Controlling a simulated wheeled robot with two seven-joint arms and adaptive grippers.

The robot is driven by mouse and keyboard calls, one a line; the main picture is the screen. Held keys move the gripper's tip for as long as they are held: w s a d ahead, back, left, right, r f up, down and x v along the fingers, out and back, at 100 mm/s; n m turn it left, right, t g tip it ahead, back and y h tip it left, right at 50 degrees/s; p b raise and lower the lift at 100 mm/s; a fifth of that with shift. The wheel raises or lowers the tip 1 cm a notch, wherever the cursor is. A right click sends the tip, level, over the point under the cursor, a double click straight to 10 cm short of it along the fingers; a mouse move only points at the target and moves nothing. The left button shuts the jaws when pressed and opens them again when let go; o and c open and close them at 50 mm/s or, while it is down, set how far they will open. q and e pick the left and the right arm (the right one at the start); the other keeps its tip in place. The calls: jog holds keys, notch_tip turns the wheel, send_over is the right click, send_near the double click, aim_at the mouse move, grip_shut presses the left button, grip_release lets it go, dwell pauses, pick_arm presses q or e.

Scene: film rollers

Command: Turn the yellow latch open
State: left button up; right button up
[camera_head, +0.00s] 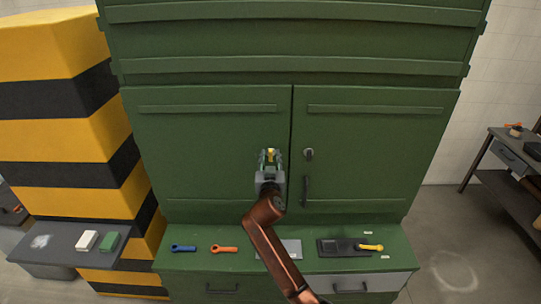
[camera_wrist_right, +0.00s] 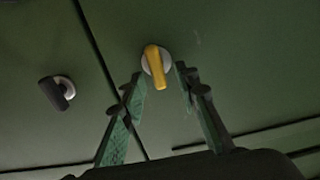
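The yellow latch (camera_head: 271,154) is on the left door of the green cabinet, near the seam. In the right wrist view the yellow latch (camera_wrist_right: 156,66) is a small lever on a pale round base, nearly upright in the picture with a slight tilt. My right gripper (camera_head: 270,157) is in front of it, partly covering it in the head view. In the wrist view the right gripper's fingers (camera_wrist_right: 160,77) are apart, one on each side of the latch, with gaps visible. Whether the tips touch the door is unclear. My left gripper is not in view.
A dark latch (camera_head: 308,154) and a dark handle (camera_head: 306,191) are on the right door. Below, the green ledge (camera_head: 200,262) bears a blue wrench (camera_head: 184,248), an orange wrench (camera_head: 224,249) and a dark tray (camera_head: 335,252) with a yellow-handled tool (camera_head: 371,247). A striped pillar (camera_head: 60,90) stands left.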

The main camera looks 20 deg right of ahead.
jog(key=shift+w+d, duration=0.1)
jog(key=shift+w, duration=0.1)
grip_shut()
dwell(0.3)
